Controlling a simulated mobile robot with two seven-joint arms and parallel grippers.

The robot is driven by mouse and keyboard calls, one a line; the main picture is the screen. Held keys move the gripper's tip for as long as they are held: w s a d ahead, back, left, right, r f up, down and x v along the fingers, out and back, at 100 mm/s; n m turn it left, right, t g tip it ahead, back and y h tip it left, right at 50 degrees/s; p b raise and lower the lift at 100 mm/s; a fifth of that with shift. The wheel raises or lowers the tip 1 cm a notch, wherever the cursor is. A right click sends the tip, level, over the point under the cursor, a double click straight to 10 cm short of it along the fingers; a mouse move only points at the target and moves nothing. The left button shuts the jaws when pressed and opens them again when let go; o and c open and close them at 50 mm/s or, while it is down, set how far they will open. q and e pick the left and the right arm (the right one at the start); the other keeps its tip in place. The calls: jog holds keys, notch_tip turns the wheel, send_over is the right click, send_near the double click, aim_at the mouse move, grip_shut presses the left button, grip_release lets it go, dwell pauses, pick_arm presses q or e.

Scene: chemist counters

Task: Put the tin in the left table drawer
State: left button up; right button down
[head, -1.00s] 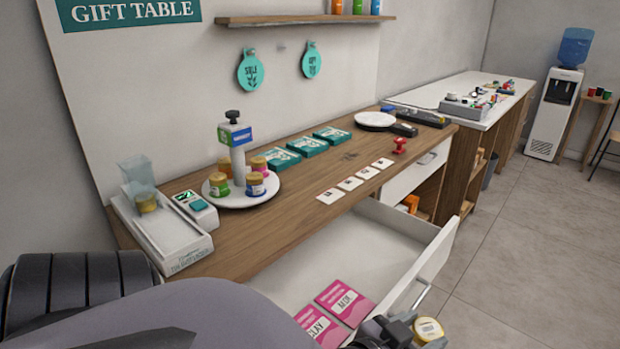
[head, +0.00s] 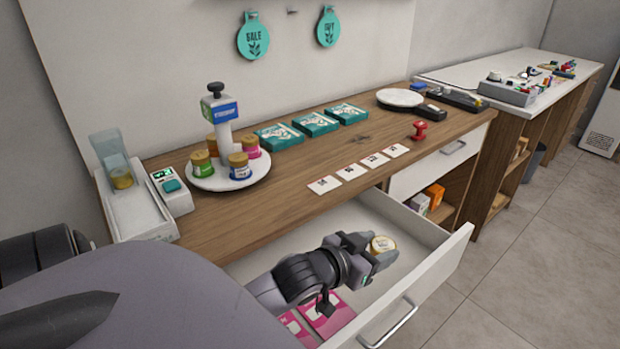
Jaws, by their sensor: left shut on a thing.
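The left table drawer (head: 448,258) is pulled open below the wooden counter. My left gripper (head: 381,249) is over the drawer and shut on a tin (head: 382,244) with a pale gold lid. The tin's lower part is hidden by the fingers, and I cannot tell how high above the drawer floor it is. Pink packets (head: 328,313) lie in the near part of the drawer, partly behind my arm. My right gripper is not in view.
A round white stand (head: 205,179) holds several small jars on the counter (head: 275,204). Several white cards (head: 351,172) lie along the counter's front edge, near a red stamp (head: 419,131). The drawer's far right part, beyond the gripper, looks clear.

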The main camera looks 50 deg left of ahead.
pick_arm(q)
jog(key=w+a+r, duration=0.3)
jog(key=w+a, duration=0.2)
jog(key=a, duration=0.2)
jog(key=shift+a+f+b, duration=0.2)
jog(key=shift+f+b, duration=0.6)
jog(key=shift+f, duration=4.1)
jog(key=shift+a+f+b, duration=0.15)
jog(key=shift+f+b, duration=0.65)
jog(key=shift+f, duration=4.1)
jog(key=shift+f+b, duration=0.4)
jog(key=shift+f, duration=0.15)
jog(key=o, duration=1)
